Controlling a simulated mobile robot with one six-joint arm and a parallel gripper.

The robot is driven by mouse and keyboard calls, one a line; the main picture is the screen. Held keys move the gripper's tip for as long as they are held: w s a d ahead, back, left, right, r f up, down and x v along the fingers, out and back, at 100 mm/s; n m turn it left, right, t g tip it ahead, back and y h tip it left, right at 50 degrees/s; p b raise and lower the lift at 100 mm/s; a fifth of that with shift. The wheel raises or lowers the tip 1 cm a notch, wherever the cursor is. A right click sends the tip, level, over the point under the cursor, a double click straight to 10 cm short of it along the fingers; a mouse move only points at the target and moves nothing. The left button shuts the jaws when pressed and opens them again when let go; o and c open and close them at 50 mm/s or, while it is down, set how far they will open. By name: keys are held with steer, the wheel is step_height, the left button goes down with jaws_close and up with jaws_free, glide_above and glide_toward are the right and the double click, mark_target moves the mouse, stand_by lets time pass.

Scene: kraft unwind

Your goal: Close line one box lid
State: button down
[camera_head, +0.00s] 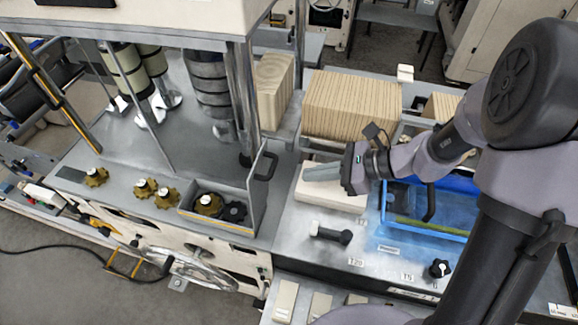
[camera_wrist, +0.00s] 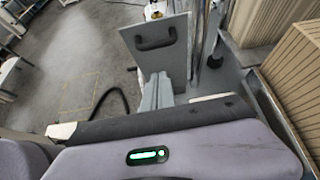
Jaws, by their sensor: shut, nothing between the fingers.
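The open grey box (camera_head: 221,231) on the left machine's deck holds a brass knob and a black knob. Its lid (camera_head: 257,192) stands upright at the box's right side, with a black handle (camera_head: 266,165) on its right face. My gripper (camera_head: 306,173) is shut and empty, right of the lid and apart from it, pointing left toward it. In the wrist view the lid (camera_wrist: 170,57) with its handle (camera_wrist: 156,38) stands beyond my shut fingers (camera_wrist: 160,80). The fingers overlap the lid's lower part in that picture.
A cream block (camera_head: 330,197) lies below my gripper. A blue tray (camera_head: 400,215) is to its right and a stack of tan sheets (camera_head: 350,105) behind. A black-handled lever (camera_head: 330,234) is in front. Brass knobs (camera_head: 145,188) sit left of the box.

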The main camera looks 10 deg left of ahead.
steer(key=w+a, duration=0.1)
steer(key=a, duration=0.5)
steer(key=shift+f+p, duration=0.2)
steer(key=shift+p, duration=0.15)
